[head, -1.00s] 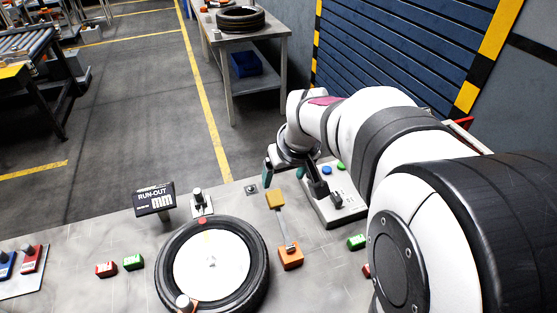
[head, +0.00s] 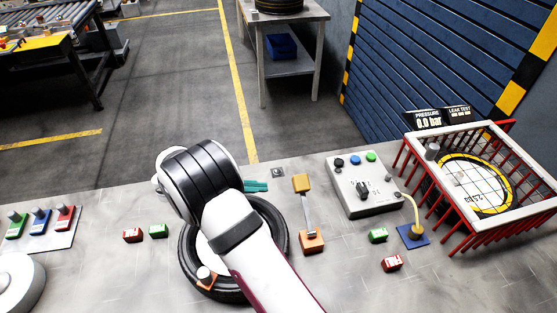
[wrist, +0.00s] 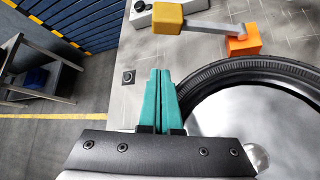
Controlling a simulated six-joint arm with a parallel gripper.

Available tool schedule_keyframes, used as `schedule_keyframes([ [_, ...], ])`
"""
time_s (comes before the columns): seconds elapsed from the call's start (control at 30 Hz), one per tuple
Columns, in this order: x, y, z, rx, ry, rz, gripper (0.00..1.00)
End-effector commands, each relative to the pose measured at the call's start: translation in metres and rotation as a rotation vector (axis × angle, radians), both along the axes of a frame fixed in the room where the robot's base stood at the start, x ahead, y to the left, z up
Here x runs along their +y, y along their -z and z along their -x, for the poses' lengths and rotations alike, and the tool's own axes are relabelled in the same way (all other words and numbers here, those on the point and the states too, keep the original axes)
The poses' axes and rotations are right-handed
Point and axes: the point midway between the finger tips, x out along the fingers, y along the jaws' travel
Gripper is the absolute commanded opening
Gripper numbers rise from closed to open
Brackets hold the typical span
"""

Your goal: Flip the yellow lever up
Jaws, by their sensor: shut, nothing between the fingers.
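The lever has a yellow block handle (head: 301,183) on a grey bar, rising from an orange base (head: 311,241) on the bench, right of the tyre. In the wrist view the yellow handle (wrist: 154,17) is at the top, with its bar running right to the orange base (wrist: 243,40). My gripper (head: 266,186) shows as teal fingertips left of the handle; the rest is behind my arm. In the wrist view its teal fingers (wrist: 159,75) are together, empty, pointing toward the handle but apart from it.
The tyre (head: 277,222) lies under my arm. A control box (head: 385,205) with buttons stands right of the lever. Red and green blocks (head: 158,231) lie on the bench. A red-barred cage (head: 412,170) is at far right.

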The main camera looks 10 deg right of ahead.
Motion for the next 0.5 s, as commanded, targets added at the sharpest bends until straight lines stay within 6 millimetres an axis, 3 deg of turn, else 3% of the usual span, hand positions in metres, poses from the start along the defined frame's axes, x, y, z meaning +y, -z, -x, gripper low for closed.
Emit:
schedule_keyframes([
  [0.17,-0.009,0.011,-0.007,0.0,-0.027,0.026,0.0],
  [0.5,-0.068,0.053,-0.027,0.002,-0.023,0.025,0.0],
])
